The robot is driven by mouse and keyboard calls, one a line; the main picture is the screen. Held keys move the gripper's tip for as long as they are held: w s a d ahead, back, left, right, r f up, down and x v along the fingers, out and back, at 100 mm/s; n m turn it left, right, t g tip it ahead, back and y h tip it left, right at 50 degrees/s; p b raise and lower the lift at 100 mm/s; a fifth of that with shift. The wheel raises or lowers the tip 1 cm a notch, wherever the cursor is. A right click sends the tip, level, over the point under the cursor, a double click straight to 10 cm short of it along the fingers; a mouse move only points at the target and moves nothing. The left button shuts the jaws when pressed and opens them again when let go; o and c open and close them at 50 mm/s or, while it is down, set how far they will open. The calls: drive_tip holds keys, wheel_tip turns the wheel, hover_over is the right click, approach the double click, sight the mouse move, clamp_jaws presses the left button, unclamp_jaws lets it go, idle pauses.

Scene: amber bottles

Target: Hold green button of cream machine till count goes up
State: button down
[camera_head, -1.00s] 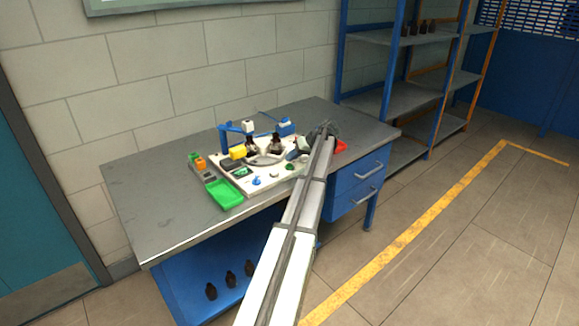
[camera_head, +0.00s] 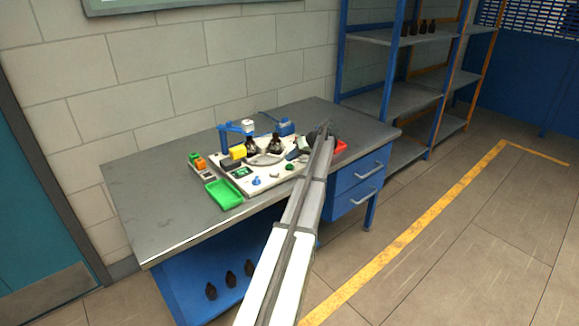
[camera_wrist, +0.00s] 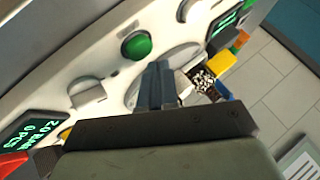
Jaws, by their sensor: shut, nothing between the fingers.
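The cream machine (camera_head: 262,178) sits on the grey workbench, with its round green button (camera_head: 289,167) on the front part of its top. In the wrist view the green button (camera_wrist: 136,45) is fully visible on the cream panel (camera_wrist: 80,57). My gripper (camera_wrist: 157,72) is shut and empty, its fingertips over the panel beside the button, apart from it in the picture; their height above the panel is hard to tell. A small display (camera_wrist: 32,135) shows green text, seemingly with a 0 on its lower line. In the head view my arm hides the right part of the machine.
Amber bottles (camera_head: 275,145) stand on the machine. A green tray (camera_head: 224,194) lies at its front left and a red tray (camera_head: 341,147) to its right. The bench's left part (camera_head: 150,195) is clear.

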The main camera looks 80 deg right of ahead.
sight(292, 165)
drive_tip(key=shift+f, duration=0.2)
drive_tip(key=shift+f, duration=0.25)
drive_tip(key=shift+f, duration=0.45)
idle(1.8)
drive_tip(key=shift+r, duration=0.1)
idle(1.5)
drive_tip(key=shift+r, duration=0.8)
drive_tip(key=shift+r, duration=2.5)
